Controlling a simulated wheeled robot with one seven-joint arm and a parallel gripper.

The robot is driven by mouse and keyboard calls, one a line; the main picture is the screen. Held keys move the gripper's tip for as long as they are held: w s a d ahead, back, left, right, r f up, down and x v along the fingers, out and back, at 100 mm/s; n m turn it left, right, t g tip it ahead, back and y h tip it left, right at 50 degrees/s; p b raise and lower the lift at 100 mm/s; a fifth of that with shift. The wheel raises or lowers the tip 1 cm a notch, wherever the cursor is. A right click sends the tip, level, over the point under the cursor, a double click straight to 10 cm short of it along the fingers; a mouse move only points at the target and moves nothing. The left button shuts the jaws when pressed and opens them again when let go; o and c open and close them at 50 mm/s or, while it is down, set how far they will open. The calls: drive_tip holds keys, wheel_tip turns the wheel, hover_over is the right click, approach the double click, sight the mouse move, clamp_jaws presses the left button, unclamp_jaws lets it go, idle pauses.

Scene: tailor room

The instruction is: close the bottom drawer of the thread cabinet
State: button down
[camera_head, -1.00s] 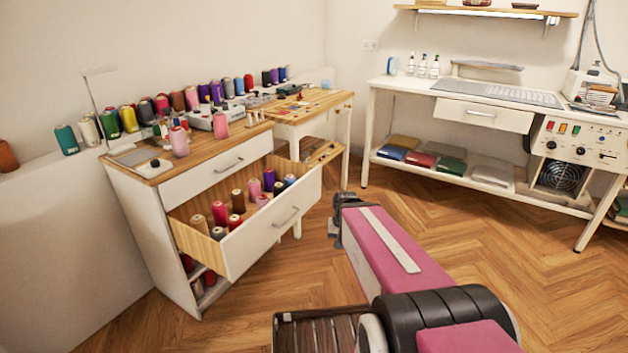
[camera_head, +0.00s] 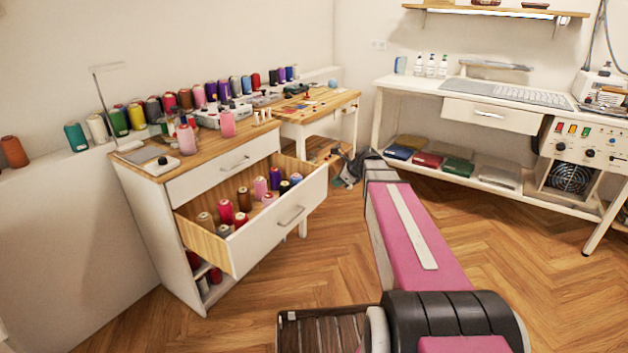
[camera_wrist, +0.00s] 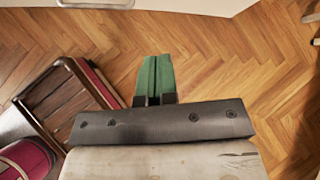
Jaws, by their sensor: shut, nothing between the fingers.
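The white thread cabinet (camera_head: 150,235) stands at the left with its wooden top. Its bottom drawer (camera_head: 285,219) is pulled well out, with a grey handle (camera_head: 291,216) on its front and several thread spools inside. My gripper (camera_head: 349,171) is beyond the far end of my pink arm, to the right of the drawer front and apart from it in the picture. In the wrist view its green fingers (camera_wrist: 154,70) are together and empty above the wood floor. A white panel edge with a handle (camera_wrist: 95,3) shows at that view's top.
An upper drawer (camera_head: 222,172) of the cabinet is shut. Spools (camera_head: 228,124) and tools stand on the cabinet top. A small wooden table (camera_head: 320,107) is behind it, and a white workbench (camera_head: 390,95) is at the back right. The floor (camera_head: 330,270) before the drawer is clear.

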wheel_tip(320, 180, up, 2)
drive_tip(key=w+r+m, duration=0.1)
drive_tip(key=w+m, duration=0.2)
approach(309, 181)
drive_tip(key=shift+t+y, duration=0.4)
drive_tip(key=f, duration=0.1)
drive_tip(key=w+a+f, duration=0.1)
drive_tip(key=f, duration=0.1)
drive_tip(key=w+a+f, duration=0.1)
drive_tip(key=f, duration=0.1)
drive_tip(key=shift+a+f, duration=0.1)
drive_tip(key=shift+f, duration=0.05)
drive_tip(key=shift+w+a, duration=0.3)
drive_tip(key=shift+a, duration=0.3)
drive_tip(key=w+a, duration=1.5)
drive_tip(key=a, duration=0.4)
drive_tip(key=shift+a, duration=0.2)
